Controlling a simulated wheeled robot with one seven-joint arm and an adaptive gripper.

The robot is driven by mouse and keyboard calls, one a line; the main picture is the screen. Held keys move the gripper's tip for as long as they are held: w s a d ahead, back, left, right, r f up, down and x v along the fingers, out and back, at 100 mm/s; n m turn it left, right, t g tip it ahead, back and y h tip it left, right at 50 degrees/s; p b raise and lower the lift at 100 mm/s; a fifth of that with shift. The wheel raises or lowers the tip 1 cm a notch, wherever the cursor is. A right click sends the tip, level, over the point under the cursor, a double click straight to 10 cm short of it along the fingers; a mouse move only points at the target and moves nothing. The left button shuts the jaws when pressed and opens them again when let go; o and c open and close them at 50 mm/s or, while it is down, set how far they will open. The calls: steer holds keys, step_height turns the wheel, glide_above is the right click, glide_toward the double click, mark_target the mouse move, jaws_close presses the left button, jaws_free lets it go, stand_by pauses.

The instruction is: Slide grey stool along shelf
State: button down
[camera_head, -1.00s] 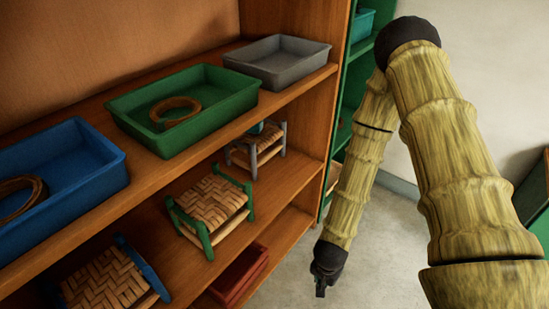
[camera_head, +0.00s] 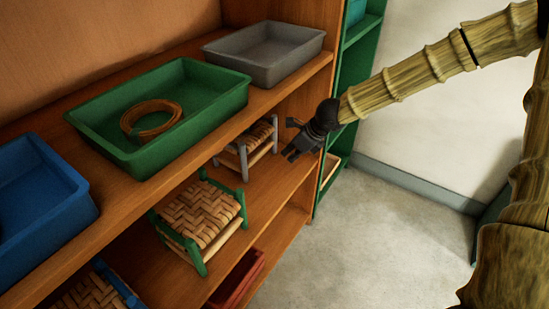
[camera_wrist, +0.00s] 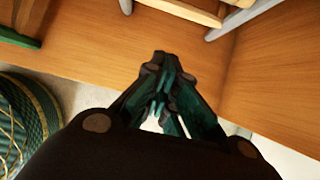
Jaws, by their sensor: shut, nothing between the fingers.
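The grey stool (camera_head: 249,142) has grey legs and a woven seat. It stands upright on the middle shelf (camera_head: 272,187), near the right side panel and under the grey tray. My gripper (camera_head: 291,154) is shut and empty, just right of the stool at the shelf's front edge. A small gap seems to lie between them. In the wrist view the shut fingers (camera_wrist: 162,60) point towards the shelf board (camera_wrist: 190,45), and parts of the stool's grey legs (camera_wrist: 240,18) show at the top.
A green stool (camera_head: 200,220) stands left of the grey one, with open shelf between. A blue stool (camera_head: 95,290) is farther left. Above are blue (camera_head: 40,195), green (camera_head: 155,115) and grey (camera_head: 265,50) trays. A red tray (camera_head: 238,278) lies below. The right side panel (camera_head: 312,110) bounds the shelf.

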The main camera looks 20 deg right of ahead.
steer(key=b+x, duration=0.4)
steer(key=x, duration=0.5)
steer(key=shift+f+b, duration=0.3)
steer(key=shift+w+a+f, duration=0.1)
steer(key=shift+w+a, duration=0.9)
steer(key=shift+w, duration=0.15)
steer(key=shift+w+a+b, duration=0.3)
steer(key=shift+w+a, duration=0.15)
steer(key=shift+w, duration=0.1)
